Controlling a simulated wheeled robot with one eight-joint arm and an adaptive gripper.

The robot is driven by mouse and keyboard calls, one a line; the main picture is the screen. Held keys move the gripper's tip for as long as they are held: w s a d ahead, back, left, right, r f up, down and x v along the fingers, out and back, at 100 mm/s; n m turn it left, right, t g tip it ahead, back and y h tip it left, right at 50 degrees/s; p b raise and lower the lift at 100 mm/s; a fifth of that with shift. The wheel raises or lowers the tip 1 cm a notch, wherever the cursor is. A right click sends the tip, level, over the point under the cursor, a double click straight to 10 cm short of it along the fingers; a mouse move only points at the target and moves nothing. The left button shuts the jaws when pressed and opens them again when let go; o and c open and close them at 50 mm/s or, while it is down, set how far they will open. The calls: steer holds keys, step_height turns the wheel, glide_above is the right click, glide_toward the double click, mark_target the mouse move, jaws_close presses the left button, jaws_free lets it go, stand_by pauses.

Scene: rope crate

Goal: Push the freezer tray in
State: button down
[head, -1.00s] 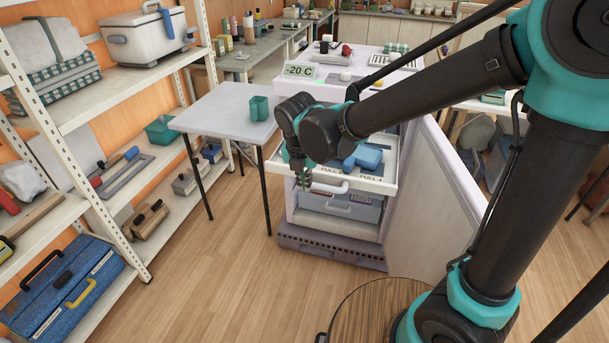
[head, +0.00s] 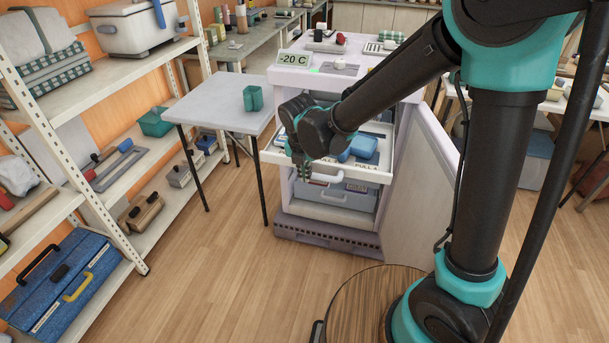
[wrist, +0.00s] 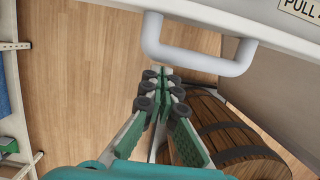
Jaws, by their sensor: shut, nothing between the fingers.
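The white freezer tray (head: 272,157) sticks out of the front of the freezer (head: 375,91), with blue items (head: 361,147) in it. Its front carries a "PULL" label and a white bar handle (head: 327,180). My gripper (head: 304,172) is shut and empty at the tray's front, just left of the handle. In the wrist view the green-and-black fingers (wrist: 162,82) are together and point toward the tray front, near the handle (wrist: 200,62). I cannot tell whether they touch it. My wrist hides part of the tray's left inside.
The freezer door (head: 418,178) stands open at the right. A lower grey-blue drawer (head: 340,191) sits beneath the tray. A small table (head: 215,105) with a green cup (head: 252,98) is left of the freezer. Shelves (head: 60,115) line the left.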

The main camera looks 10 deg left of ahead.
steer(key=shift+w, duration=0.15)
steer(key=w, duration=2.2)
steer(key=shift+w+d, duration=0.1)
steer(key=shift+d, duration=0.3)
